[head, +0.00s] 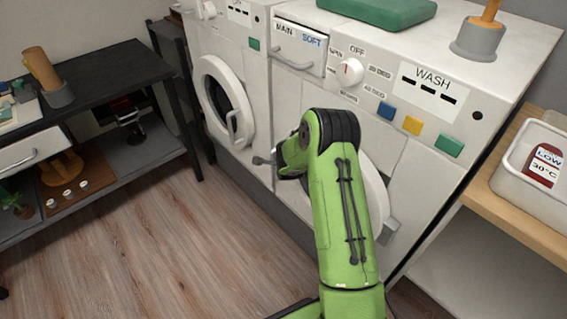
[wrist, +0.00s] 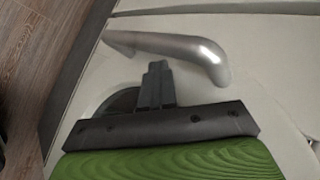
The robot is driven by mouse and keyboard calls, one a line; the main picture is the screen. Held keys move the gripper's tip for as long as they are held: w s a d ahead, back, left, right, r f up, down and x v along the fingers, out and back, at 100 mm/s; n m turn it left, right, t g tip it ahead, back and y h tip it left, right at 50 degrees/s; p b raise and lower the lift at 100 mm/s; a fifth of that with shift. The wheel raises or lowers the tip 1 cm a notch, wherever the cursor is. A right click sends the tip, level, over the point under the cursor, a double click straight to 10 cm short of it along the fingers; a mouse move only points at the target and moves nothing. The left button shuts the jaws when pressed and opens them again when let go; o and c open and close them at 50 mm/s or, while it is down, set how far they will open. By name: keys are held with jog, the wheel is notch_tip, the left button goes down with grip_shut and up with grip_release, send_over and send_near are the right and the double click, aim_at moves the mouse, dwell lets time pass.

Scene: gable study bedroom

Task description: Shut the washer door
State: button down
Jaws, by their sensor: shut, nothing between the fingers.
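The washer (head: 425,110), marked WASH, is the white machine at the right in the head view. How far the door stands from the washer's front cannot be told. In the wrist view a silver bar handle (wrist: 170,45) crosses a pale surface. My gripper (wrist: 157,72) is shut and empty, its fingertips just below the handle in the picture; contact cannot be told.
A second white machine with a round door (head: 222,100) stands left of the washer. A dark shelf table (head: 90,85) is at the left, and a wooden bench with a white bin (head: 535,170) at the right. Wooden floor (head: 170,240) is clear in front.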

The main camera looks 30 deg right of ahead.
jog(key=shift+d+r, duration=0.25)
jog(key=shift+d, duration=0.4)
jog(key=s+a+r+n+p, duration=0.1)
jog(key=s+a+r+n, duration=0.25)
jog(key=s+r, duration=0.4)
jog(key=s+a+r+n+g+y+p, duration=0.1)
jog(key=s+a+r+n+p, duration=0.2)
jog(key=s+r, duration=0.45)
jog(key=s+a+r+n, duration=0.4)
jog(key=s+r, duration=0.2)
jog(key=r, duration=0.4)
jog(key=s+a+r+n+g+y, duration=0.1)
jog(key=s+a+r+n, duration=0.2)
jog(key=s+n, duration=0.45)
jog(key=s+a+r+n+g+y, duration=0.1)
jog(key=s+a+r+n, duration=0.2)
jog(key=s, duration=0.7)
notch_tip(320, 180, up, 12)
jog(key=n+p, duration=0.1)
jog(key=p, duration=1.1)
jog(key=shift+w+d+f+p, duration=0.15)
jog(key=shift+d+f+p, duration=0.1)
jog(key=shift+p, duration=0.1)
jog(key=c, duration=1.8)
grip_release()
